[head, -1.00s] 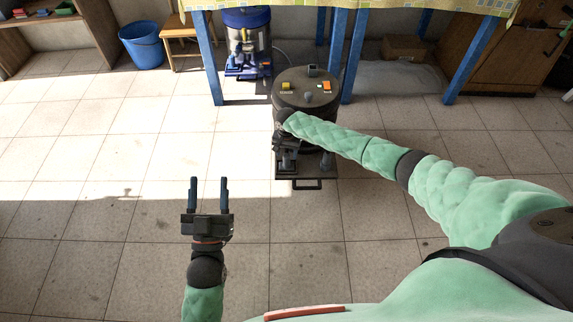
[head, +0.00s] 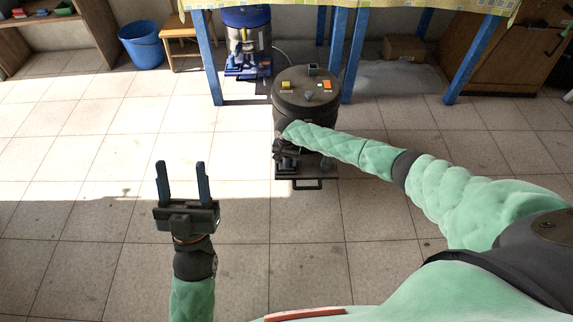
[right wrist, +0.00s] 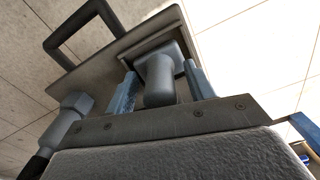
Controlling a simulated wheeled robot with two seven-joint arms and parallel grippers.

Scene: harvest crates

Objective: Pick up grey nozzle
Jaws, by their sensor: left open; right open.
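The grey nozzle (right wrist: 160,82), a short tube on a wider square base, sits on the low step of a dark drum-shaped machine (head: 305,103). In the right wrist view it lies between the fingers of my right gripper (right wrist: 160,92). The jaws are open, one finger on each side; I cannot tell whether they touch it. In the head view my right gripper (head: 286,158) is over the step, partly hidden by its own wrist. My left gripper (head: 182,184) is open and empty over the floor at the left.
Another grey fitting (right wrist: 68,118) is beside my right gripper. The step has a black handle (head: 307,185) in front. Small coloured blocks lie on the machine's lid. A blue table leg (head: 355,58) and a blue machine (head: 247,42) stand behind. The floor at left is clear.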

